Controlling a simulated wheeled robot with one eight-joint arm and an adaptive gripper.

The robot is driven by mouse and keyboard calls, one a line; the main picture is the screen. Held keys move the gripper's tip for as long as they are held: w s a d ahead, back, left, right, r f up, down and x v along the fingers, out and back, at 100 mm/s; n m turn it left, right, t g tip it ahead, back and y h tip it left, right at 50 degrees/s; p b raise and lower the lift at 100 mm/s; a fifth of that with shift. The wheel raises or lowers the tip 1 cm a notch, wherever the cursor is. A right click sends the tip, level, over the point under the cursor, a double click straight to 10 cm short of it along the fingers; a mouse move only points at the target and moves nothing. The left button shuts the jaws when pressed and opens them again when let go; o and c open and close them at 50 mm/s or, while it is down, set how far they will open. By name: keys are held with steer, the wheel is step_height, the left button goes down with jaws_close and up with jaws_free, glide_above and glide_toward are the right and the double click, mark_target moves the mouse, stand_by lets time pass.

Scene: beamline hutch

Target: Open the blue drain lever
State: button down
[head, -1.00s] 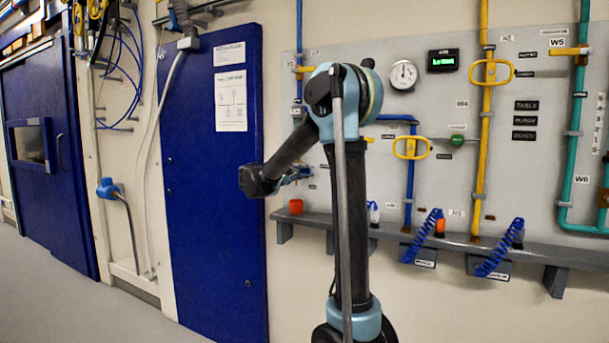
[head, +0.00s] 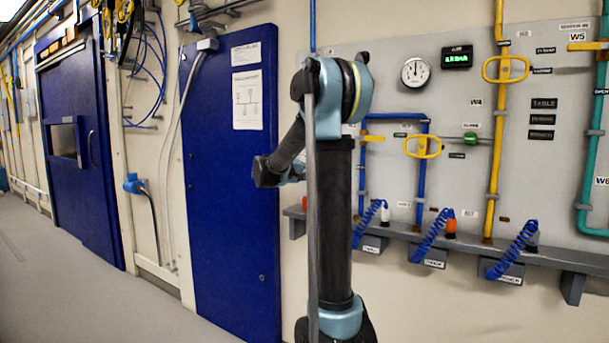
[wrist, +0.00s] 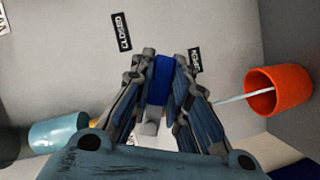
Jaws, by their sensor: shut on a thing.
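In the wrist view the blue drain lever (wrist: 160,79) sits between the two fingers of my gripper (wrist: 160,66), which is shut on it. A small grey metal part shows just below the lever between the fingers. A "CLOSED" label (wrist: 121,31) is on the grey panel to the upper left of the fingertips. A second dark label (wrist: 194,61) is right beside the right fingertip; its text is hard to read. In the head view my arm hides the lever and most of my gripper.
An orange cup (wrist: 280,90) with a pale stick stands close right of my fingers in the wrist view; a teal cylinder (wrist: 58,134) is at left. In the head view, a grey shelf (head: 470,253) with coiled blue hoses runs below the pipe panel. Floor is clear at left.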

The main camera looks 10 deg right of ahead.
steer(key=m+y, duration=0.1)
steer(key=f+m, duration=0.1)
steer(key=m, duration=0.1)
steer(key=w+a+m+t+y, duration=0.1)
steer(key=shift+w+a+f+m+y, duration=0.1)
steer(key=shift+f+m+y, duration=0.2)
steer(key=shift+f+m, duration=0.1)
steer(key=shift+w+a+f+m+t+y, duration=0.1)
steer(key=shift+w+a+m+t+y, duration=0.15)
steer(key=shift+m+y, duration=0.35)
steer(key=shift+w+a+f+m+t+y, duration=0.15)
steer(key=shift+w+a+m+t+y, duration=0.15)
steer(key=shift+m, duration=0.5)
steer(key=shift+w+a+f+m+t+y, duration=0.1)
steer(key=shift+w+a+m+t+y, duration=0.25)
steer(key=shift+m, duration=0.35)
steer(key=shift+d, duration=0.1)
steer(key=c, duration=1.5)
jaws_free()
steer(key=v, duration=1.2)
